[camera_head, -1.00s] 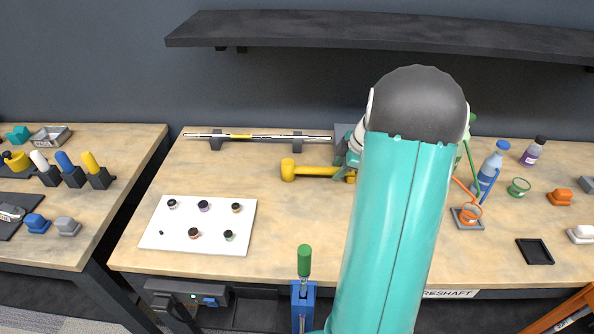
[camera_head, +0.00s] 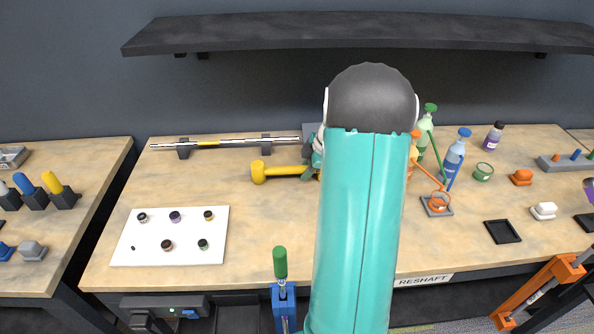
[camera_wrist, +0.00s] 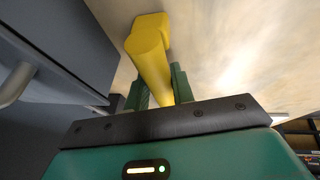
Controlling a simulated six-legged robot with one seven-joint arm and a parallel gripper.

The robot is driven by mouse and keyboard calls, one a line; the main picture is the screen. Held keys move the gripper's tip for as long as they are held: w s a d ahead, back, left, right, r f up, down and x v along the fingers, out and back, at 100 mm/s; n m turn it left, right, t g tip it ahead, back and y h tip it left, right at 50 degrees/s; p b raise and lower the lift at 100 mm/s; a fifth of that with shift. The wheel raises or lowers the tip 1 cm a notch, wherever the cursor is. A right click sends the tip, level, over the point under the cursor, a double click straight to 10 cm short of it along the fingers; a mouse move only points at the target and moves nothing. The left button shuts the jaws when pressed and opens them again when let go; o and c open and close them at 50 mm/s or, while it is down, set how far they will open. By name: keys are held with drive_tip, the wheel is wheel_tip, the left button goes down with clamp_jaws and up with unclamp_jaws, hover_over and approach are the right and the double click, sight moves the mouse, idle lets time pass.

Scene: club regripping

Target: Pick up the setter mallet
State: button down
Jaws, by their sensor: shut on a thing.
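The yellow mallet (camera_head: 259,172) lies sideways at the back middle of the workbench in the head view, its head to the left and its handle toward my gripper. In the wrist view the mallet (camera_wrist: 147,42) runs between the two green fingers of my gripper (camera_wrist: 158,88), which are shut on its handle. The mallet's head is at the far end, close to the wood surface; I cannot tell whether it touches it. In the head view my arm hides most of my gripper and the handle's right end.
A long shaft (camera_head: 225,143) rests on dark stands behind the mallet. A white board (camera_head: 172,236) with several small caps lies front left. Bottles, including a blue one (camera_head: 454,158), stand right of my arm. A dark shelf (camera_head: 350,32) hangs above. Bench is clear left of the mallet.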

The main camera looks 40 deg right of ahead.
drive_tip(key=shift+r, duration=0.5)
drive_tip(key=s+a+r, duration=0.8)
drive_tip(key=s+r, duration=0.3)
drive_tip(key=shift+a+r, duration=0.25)
drive_tip(key=shift+r, duration=0.05)
drive_tip(key=shift+s, duration=0.1)
